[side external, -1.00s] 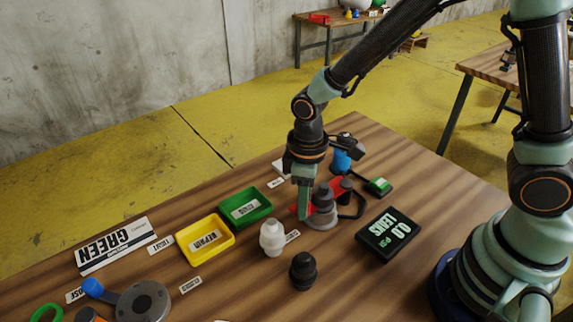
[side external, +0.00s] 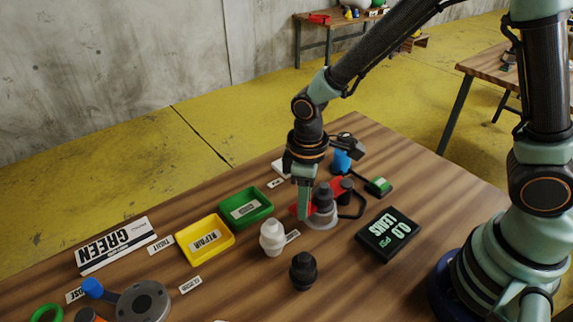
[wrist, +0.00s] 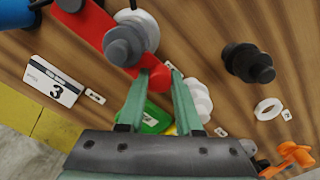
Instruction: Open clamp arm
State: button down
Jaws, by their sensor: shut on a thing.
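The red clamp arm (wrist: 88,28) runs diagonally in the wrist view, past a grey stepped valve (wrist: 128,42) on a round grey base. In the side view the red clamp arm (side external: 335,187) shows behind the dark valve (side external: 323,196) and at my fingers. My gripper (side external: 304,214) points down beside the valve. In the wrist view my gripper (wrist: 156,76) is shut on the free end of the clamp arm, with red between the fingertips. Part of the arm is hidden by the fingers and valve.
A white valve (side external: 272,238) and black valve (side external: 303,271) stand in front. Green (side external: 264,211) and yellow (side external: 231,243) trays lie left. A blue-topped part (side external: 341,161) stands just behind the clamp.

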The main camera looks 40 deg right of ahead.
jog(key=shift+w, duration=0.2)
dwell(0.4)
jog(key=shift+w+d+m, duration=0.15)
jog(key=shift+w+m, duration=1.15)
jog(key=shift+w, duration=0.05)
jog(key=shift+w+d+m, duration=0.35)
jog(key=shift+w+m, duration=0.45)
jog(key=shift+w, duration=0.1)
jog(key=shift+w+d+m, duration=0.35)
jog(key=shift+w+m, duration=0.45)
jog(key=shift+w, duration=0.05)
jog(key=shift+w+d+m, duration=0.6)
jog(key=shift+w+m, duration=0.15)
jog(key=shift+m, duration=0.1)
jog(key=shift+w+d+m, duration=0.55)
jog(key=shift+w+m, duration=0.2)
jog(key=shift+m, duration=0.1)
jog(key=shift+w+d+r+m, duration=0.1)
jog(key=shift+w+d+m, duration=0.35)
jog(key=shift+d+m, duration=0.2)
jog(key=shift+w+d+m, duration=0.45)
jog(key=shift+d+m, duration=0.1)
jog(key=shift+m, duration=0.2)
jog(key=shift+d, duration=0.15)
jog(key=c, duration=0.6)
grip_release()
